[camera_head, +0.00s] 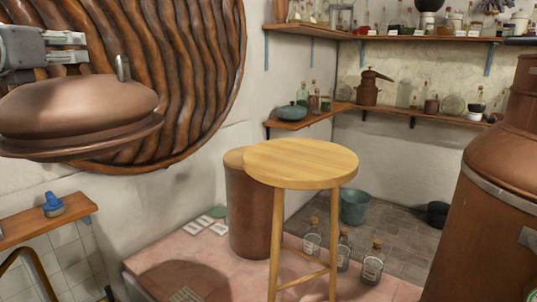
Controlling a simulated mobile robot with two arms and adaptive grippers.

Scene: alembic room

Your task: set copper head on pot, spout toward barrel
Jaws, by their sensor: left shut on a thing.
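A copper domed piece with a flared rim (75,108), perhaps the copper head, is held in the air at the left. A small grey metal loop stands on its top; no spout shows on it. My left gripper (68,48) is at its upper left, shut on it; the contact is partly hidden. A large copper vessel (490,215), perhaps the pot, stands at the right, cut by the frame edge, with a pale band around its shoulder. A brown cylinder (250,215), perhaps the barrel, stands behind the stool. My right gripper is not in view.
A wooden stool (300,162) with a bare seat stands mid-view. Several glass bottles (343,250) are on the floor beside it. Shelves (430,39) with jars line the back corner. A wooden ledge (45,222) is at lower left. A ribbed brown disc (195,80) covers the left wall.

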